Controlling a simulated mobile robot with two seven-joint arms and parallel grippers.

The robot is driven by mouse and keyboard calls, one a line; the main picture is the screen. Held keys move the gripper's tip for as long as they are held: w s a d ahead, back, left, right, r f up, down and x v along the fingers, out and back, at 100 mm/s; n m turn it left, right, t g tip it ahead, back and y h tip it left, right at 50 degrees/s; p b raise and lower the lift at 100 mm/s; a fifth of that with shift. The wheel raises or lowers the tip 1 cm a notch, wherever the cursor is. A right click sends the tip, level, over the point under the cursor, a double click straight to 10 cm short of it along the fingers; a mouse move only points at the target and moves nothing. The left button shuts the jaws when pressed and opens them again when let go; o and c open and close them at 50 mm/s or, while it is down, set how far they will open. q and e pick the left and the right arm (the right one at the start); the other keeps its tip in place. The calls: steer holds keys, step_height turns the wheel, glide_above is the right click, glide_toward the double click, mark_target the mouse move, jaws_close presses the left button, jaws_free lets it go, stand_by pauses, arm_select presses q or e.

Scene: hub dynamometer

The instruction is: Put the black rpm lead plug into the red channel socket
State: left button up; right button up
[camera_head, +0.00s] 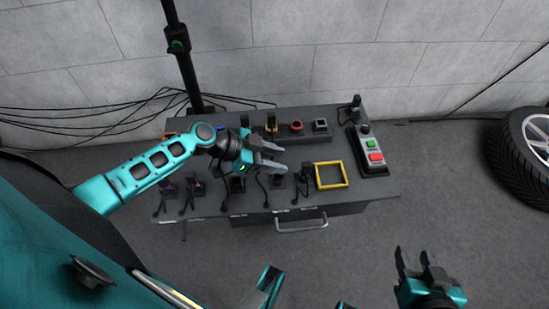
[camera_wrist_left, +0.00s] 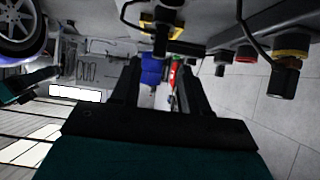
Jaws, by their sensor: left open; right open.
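The red-ringed socket (camera_head: 296,125) is in the back row of the grey bench and looks empty. It also shows in the left wrist view (camera_wrist_left: 245,54). Several black plugs with leads stand along the front row, one of them a black plug (camera_head: 305,171) beside the yellow frame. I cannot tell which is the rpm lead plug. My left gripper (camera_head: 281,157) is open and empty above the middle of the bench, between the two rows, and hides part of it. My right gripper (camera_head: 416,254) is open and empty over the floor, in front of the bench at right.
A yellow square frame (camera_head: 331,188) lies on the bench top. A button box (camera_head: 373,152) with green and red buttons is at the right end. A yellow-ringed socket (camera_head: 271,123) holds a plug. A black pole (camera_head: 184,62) and loose cables are behind; a wheel (camera_head: 532,148) stands right.

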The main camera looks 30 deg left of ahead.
mark_target(303, 164)
arm_select(q)
steer(key=b+x, duration=0.2)
steer(key=x, duration=0.4)
steer(key=shift+f, duration=0.15)
steer(key=shift+w+d+f+b, duration=0.4)
steer(key=shift+d+b, duration=0.1)
steer(key=shift+b, duration=0.25)
steer(key=shift+w+d, duration=0.1)
steer(key=shift+d, duration=0.1)
steer(key=shift+w+d+f+b, duration=0.1)
steer(key=shift+d+b, duration=0.1)
steer(key=shift+b, duration=0.1)
steer(key=c, duration=0.6)
jaws_close()
